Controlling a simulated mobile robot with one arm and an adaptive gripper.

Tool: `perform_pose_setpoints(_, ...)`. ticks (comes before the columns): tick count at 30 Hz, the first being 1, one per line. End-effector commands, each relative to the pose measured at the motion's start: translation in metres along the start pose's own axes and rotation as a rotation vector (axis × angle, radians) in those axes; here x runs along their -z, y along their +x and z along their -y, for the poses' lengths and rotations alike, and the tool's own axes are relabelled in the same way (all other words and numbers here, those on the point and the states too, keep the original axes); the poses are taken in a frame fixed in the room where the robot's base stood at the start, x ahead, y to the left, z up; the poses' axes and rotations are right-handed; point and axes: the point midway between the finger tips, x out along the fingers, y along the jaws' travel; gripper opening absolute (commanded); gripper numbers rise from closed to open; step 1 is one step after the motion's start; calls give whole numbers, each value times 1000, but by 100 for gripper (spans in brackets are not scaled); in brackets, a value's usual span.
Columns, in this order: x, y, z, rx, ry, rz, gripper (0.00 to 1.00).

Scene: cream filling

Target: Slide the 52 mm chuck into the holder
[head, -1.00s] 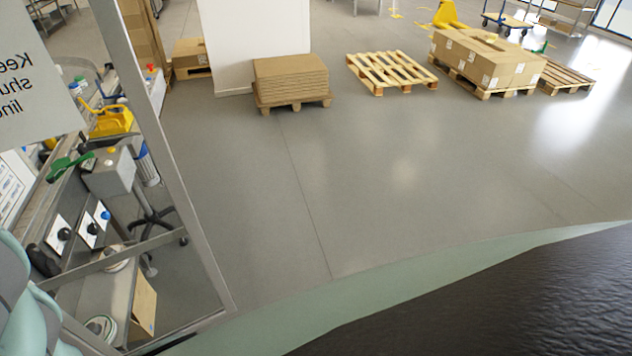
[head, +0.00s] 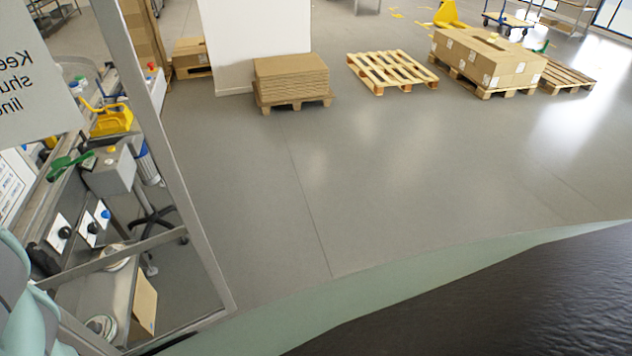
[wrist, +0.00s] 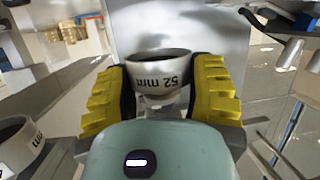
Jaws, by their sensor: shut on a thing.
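The 52 mm chuck is a white ring with a dark inside and "52 mm" printed on its wall (wrist: 158,86), seen in the middle of the wrist view. My gripper (wrist: 160,88) has yellow ribbed fingers, one on each side of the chuck, and is shut on it. A pale metal surface stands close behind the chuck. I cannot tell for certain which part is the holder, or whether the chuck touches it. The head view shows neither the chuck nor the gripper's fingers.
Another white ring with a dark inside and "mm" lettering (wrist: 18,140) is at the lower left of the wrist view. In the head view, a framed clear panel (head: 165,150) stands before the machine. Open grey floor and pallets (head: 392,72) lie beyond.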

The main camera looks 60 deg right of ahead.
Motion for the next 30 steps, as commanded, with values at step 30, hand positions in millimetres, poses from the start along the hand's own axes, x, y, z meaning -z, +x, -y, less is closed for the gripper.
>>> perform_pose_setpoints(30, 5, 16, -4, -5, 1, -3, 21)
